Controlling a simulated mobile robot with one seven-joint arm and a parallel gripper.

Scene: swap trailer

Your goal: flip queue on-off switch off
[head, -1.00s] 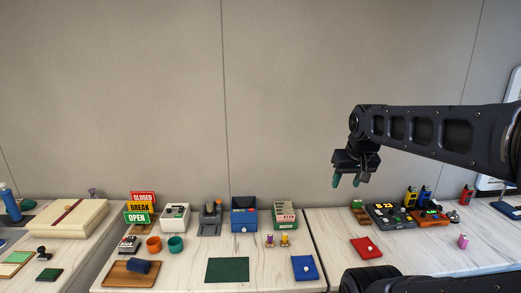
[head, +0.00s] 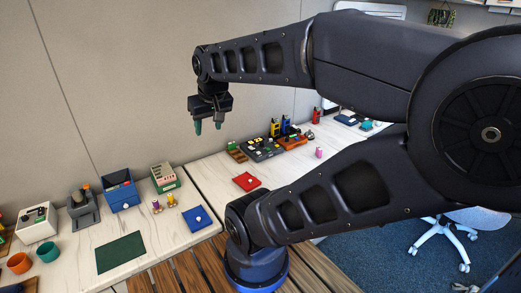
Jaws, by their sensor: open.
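My gripper (head: 208,125) hangs from the arm in the upper middle of the head view, fingers pointing down. It is open and empty, in the air in front of the wall. A black panel (head: 262,149) with small light-coloured displays or buttons lies on the right worktop, to the right of and lower in the picture than the gripper. It may be the queue unit; its labels and any on-off switch are too small to read. A white box (head: 37,222) with dark controls on top stands at the far left; I cannot tell whether it bears the switch.
A blue box (head: 121,191), a green mat (head: 121,252) and a blue pad (head: 198,219) occupy the left worktop. An office chair (head: 445,235) stands at right.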

